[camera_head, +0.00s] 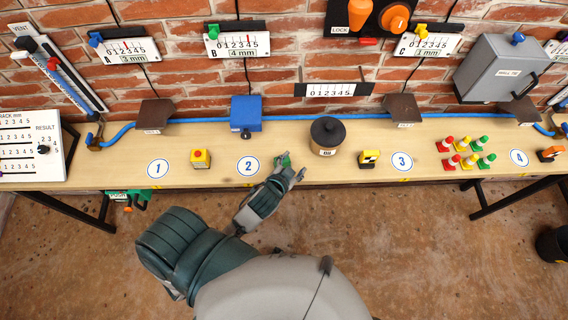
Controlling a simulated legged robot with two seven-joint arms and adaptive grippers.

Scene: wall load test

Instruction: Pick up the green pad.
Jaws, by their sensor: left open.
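A small green piece (283,158), which looks like the green pad, lies near the front of the wooden bench top, between circle 2 and the brown pot. My left gripper (291,170) is open, at the bench's front edge right by the green piece. Its fingers point up the picture and partly cover the green piece. I cannot tell whether they touch it. My right gripper is not in view.
A blue hose (350,118) runs along the back.

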